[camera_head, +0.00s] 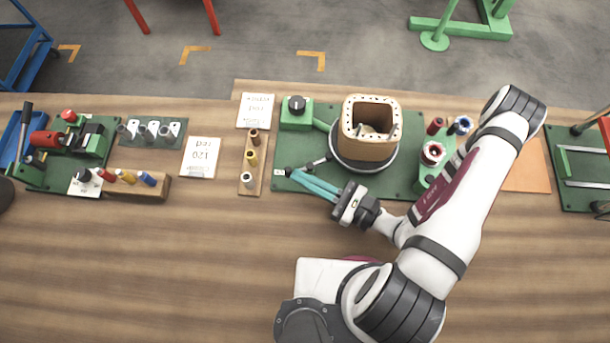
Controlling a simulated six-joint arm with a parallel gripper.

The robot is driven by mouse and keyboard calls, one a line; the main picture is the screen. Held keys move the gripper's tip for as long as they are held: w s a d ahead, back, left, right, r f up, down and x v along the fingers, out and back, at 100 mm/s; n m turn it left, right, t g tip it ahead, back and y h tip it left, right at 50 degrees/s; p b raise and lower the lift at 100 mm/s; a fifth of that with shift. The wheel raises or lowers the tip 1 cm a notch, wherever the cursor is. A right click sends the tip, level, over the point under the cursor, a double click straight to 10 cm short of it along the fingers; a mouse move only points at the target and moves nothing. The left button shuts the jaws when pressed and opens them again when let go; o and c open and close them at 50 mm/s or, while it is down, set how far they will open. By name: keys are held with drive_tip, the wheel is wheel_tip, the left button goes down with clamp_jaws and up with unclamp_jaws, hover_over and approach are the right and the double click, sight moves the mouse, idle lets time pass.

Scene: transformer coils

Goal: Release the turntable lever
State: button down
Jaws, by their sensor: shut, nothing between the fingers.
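The turntable (345,163) is a round grey disc on a green board (400,130). A square tan coil former (368,148) stands on it. My gripper (291,174) has teal fingers and comes in from the right. Its fingers are shut with nothing between them. The fingertips are at the board's left edge, just below and left of the lever, by a small white label (280,172). I cannot tell whether they touch the lever.
A green box with a black knob (296,108) stands at the board's back left. Spools (433,153) stand to the right, near my arm. A wooden strip with several pegs (251,158) lies just left of the board. The table front left is clear.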

sight(290, 169)
drive_tip(key=shift+a, duration=0.4)
drive_tip(key=shift+x, duration=1.05)
drive_tip(key=shift+w+a, duration=0.1)
drive_tip(key=shift+w, duration=0.1)
drive_tip(key=shift+w+a, duration=0.2)
drive_tip(key=shift+w, duration=0.2)
idle(0.4)
drive_tip(key=shift+m+t+h, duration=0.3)
drive_tip(key=shift+m+t, duration=0.1)
drive_tip(key=shift+t, duration=0.2)
drive_tip(key=v, duration=0.5)
drive_tip(key=w+v, duration=0.1)
drive_tip(key=v, duration=0.5)
drive_tip(key=d+v, duration=0.1)
drive_tip(key=v, duration=0.5)
drive_tip(key=shift+w, duration=0.3)
